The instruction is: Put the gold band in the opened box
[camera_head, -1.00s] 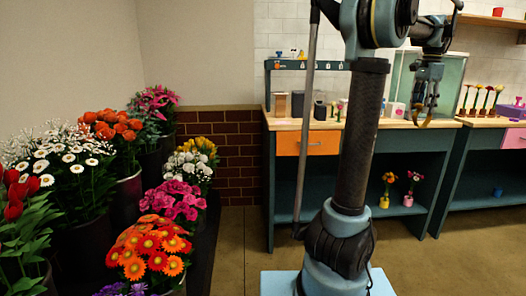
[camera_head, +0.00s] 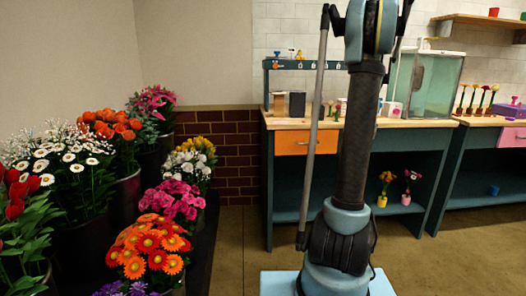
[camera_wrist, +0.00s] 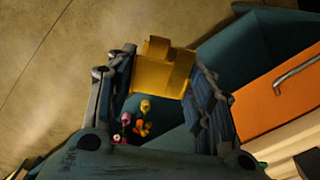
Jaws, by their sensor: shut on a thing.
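In the wrist view, the gold band (camera_wrist: 162,72) is a yellow, folded-looking piece between the two fingers of my gripper (camera_wrist: 165,88). My gripper is shut on it and holds it above the floor, in front of the bench. In the head view my gripper and the band are out of sight. On the bench top in the head view stand a brown box (camera_head: 279,104) and a dark box (camera_head: 297,103). My arm hides part of the bench top beside them. I cannot tell which box is the opened one.
The teal bench has an orange drawer (camera_head: 306,142), which also shows close by in the wrist view (camera_wrist: 282,90). A glass tank (camera_head: 432,84) stands on the right. Small potted flowers (camera_head: 384,188) are on the lower shelf. Flower buckets fill the left side; open floor lies between.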

